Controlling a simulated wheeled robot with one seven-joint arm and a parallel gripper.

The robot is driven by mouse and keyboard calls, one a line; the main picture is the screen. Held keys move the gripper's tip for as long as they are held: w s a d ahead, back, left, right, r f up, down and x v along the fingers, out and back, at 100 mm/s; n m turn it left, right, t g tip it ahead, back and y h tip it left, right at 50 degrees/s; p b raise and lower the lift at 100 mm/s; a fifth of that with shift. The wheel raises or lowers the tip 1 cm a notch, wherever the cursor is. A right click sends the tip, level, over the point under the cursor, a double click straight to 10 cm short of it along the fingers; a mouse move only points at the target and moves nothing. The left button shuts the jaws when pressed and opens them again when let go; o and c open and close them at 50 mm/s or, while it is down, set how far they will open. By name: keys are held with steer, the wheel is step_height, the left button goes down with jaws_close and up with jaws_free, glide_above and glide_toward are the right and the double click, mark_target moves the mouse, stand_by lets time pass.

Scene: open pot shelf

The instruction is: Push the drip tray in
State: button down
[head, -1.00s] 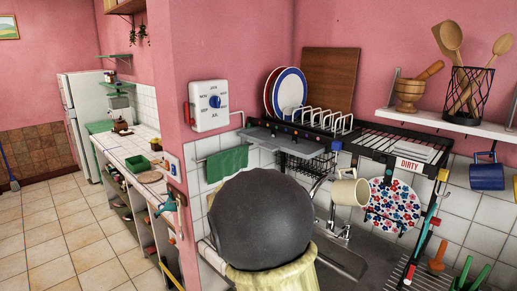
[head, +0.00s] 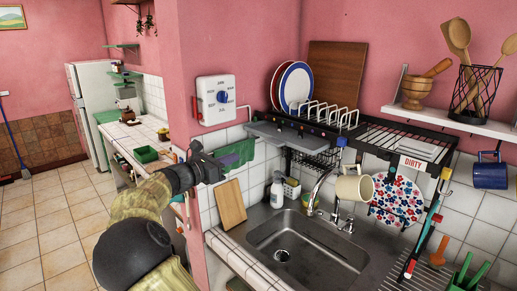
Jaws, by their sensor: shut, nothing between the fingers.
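The drip tray (head: 283,137) is a flat grey tray under the black dish rack (head: 395,138) on the wall above the sink. Its front and left end stick out from beneath the rack.
Plates (head: 296,88) stand on the rack.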

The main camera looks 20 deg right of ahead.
mark_target(270, 143)
steer(key=p+x, duration=0.5)
steer(key=x, duration=0.8)
steer(key=shift+d, duration=0.25)
steer(key=shift+w+d+f, duration=0.1)
steer(key=shift+w+d, duration=0.05)
steer(key=shift+d, duration=0.25)
steer(key=shift+w+a, duration=0.1)
steer(key=shift+w, duration=0.05)
